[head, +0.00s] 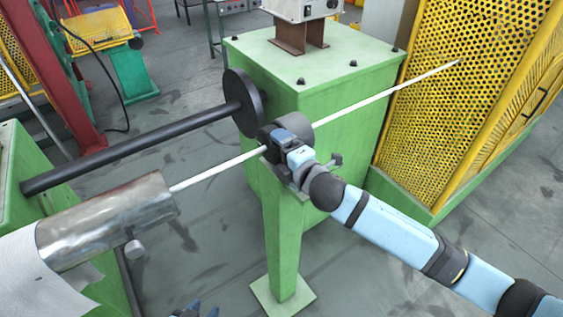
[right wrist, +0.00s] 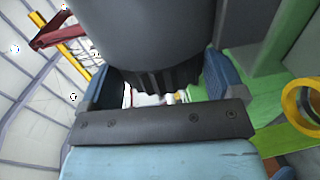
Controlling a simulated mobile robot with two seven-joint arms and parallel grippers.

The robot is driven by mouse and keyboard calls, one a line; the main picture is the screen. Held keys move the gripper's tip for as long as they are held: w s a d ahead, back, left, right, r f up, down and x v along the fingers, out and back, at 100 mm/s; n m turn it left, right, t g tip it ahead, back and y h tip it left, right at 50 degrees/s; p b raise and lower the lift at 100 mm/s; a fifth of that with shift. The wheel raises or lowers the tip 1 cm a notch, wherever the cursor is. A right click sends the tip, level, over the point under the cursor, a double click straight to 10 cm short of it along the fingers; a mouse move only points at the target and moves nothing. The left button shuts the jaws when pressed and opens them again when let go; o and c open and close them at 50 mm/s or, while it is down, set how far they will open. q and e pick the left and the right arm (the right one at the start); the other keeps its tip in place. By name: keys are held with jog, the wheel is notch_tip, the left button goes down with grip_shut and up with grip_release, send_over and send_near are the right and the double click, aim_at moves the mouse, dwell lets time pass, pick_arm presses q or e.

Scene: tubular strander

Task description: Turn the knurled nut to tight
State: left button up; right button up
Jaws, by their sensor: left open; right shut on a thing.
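The knurled nut (right wrist: 165,80) shows in the right wrist view as a dark ribbed piece below a large smooth grey cylinder (right wrist: 150,35). My right gripper (right wrist: 163,85) has one blue finger on each side of the nut and is shut on it. In the head view my right gripper (head: 280,138) is at the cylinder on top of the green post, by the white strand, and mostly hides the nut. My left gripper (head: 195,311) is open, only partly in view at the bottom edge, well away from the nut.
The white strand (head: 385,95) passes the post head. A metal tube (head: 105,220) lies at left, with a black bar (head: 140,147) and black disc (head: 243,102) behind. A green cabinet (head: 325,90) and yellow perforated guard (head: 450,110) stand behind the post (head: 285,240). The floor around the post's foot is clear.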

jog(key=shift+f+t+b, duration=0.2)
jog(key=shift+t+b, duration=0.1)
jog(key=shift+b, duration=0.1)
pick_arm(q)
jog(key=shift+s+a+f, duration=0.1)
jog(key=shift+a+f, duration=0.05)
jog(key=shift+f, duration=0.75)
pick_arm(e)
jog(key=shift+r, duration=0.1)
jog(key=o, duration=0.5)
jog(key=shift+r, duration=0.1)
pick_arm(q)
jog(key=shift+a+f, duration=0.1)
jog(key=shift+f, duration=0.05)
pick_arm(e)
jog(key=shift+o, duration=0.9)
jog(key=shift+w, duration=0.1)
pick_arm(q)
jog(key=shift+f+b, duration=0.45)
jog(key=shift+b, duration=0.15)
pick_arm(e)
jog(key=f+v, duration=0.1)
jog(key=v, duration=1.2)
jog(key=shift+s+d+r, duration=0.3)
jog(key=shift+r, duration=0.05)
